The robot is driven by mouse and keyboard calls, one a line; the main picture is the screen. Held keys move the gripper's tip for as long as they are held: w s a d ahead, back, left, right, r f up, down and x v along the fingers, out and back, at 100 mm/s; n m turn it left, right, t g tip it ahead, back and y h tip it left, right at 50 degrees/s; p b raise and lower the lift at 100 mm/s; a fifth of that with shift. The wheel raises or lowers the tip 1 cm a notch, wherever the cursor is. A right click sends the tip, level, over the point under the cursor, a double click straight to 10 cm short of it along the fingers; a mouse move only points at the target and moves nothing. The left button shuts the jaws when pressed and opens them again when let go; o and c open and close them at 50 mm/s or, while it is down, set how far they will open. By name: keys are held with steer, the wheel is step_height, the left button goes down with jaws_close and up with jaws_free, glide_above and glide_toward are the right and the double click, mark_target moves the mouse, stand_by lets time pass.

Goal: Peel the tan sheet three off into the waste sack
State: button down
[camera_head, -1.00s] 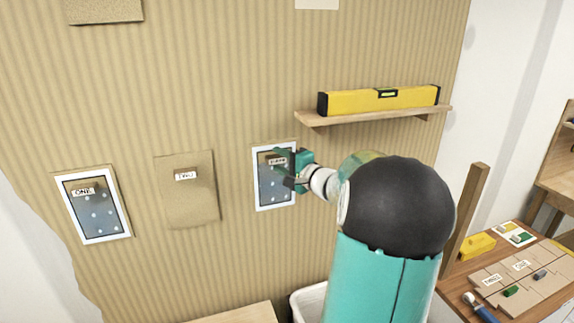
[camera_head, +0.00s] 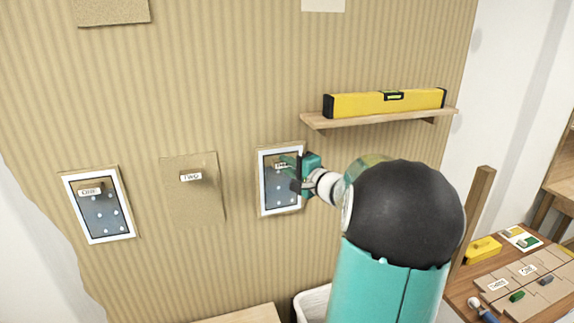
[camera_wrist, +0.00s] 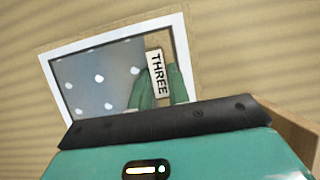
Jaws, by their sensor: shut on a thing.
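Panel three (camera_head: 279,195) on the wall shows a blue sheet with white dots inside a white border, with a narrow tan edge. It also shows in the wrist view (camera_wrist: 95,80). The tab marked THREE (camera_wrist: 157,75) is at the panel's upper part, with a tan strip beside it. My gripper (camera_head: 290,167) is at this tab. In the wrist view its green fingers (camera_wrist: 161,92) are shut on the tab and partly cover the panel. A white-rimmed container (camera_head: 309,304) shows partly at the bottom behind my arm; I cannot tell whether it is the waste sack.
Panel one (camera_head: 99,208) is blue-dotted with a white border. Panel two (camera_head: 200,207) is plain tan with a tab. A shelf (camera_head: 380,119) with a yellow level (camera_head: 385,102) is above right. A table (camera_head: 462,292) with small items stands at right.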

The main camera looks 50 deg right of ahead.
steer(key=shift+s+a, duration=0.35)
steer(key=shift+s, duration=0.25)
steer(key=shift+s+a, duration=0.3)
steer(key=shift+s, duration=0.25)
steer(key=shift+s+a, duration=0.3)
steer(key=shift+s, duration=0.25)
steer(key=s+a, duration=0.3)
steer(key=s, duration=0.3)
steer(key=shift+a, duration=0.15)
stand_by(0.5)
stand_by(0.6)
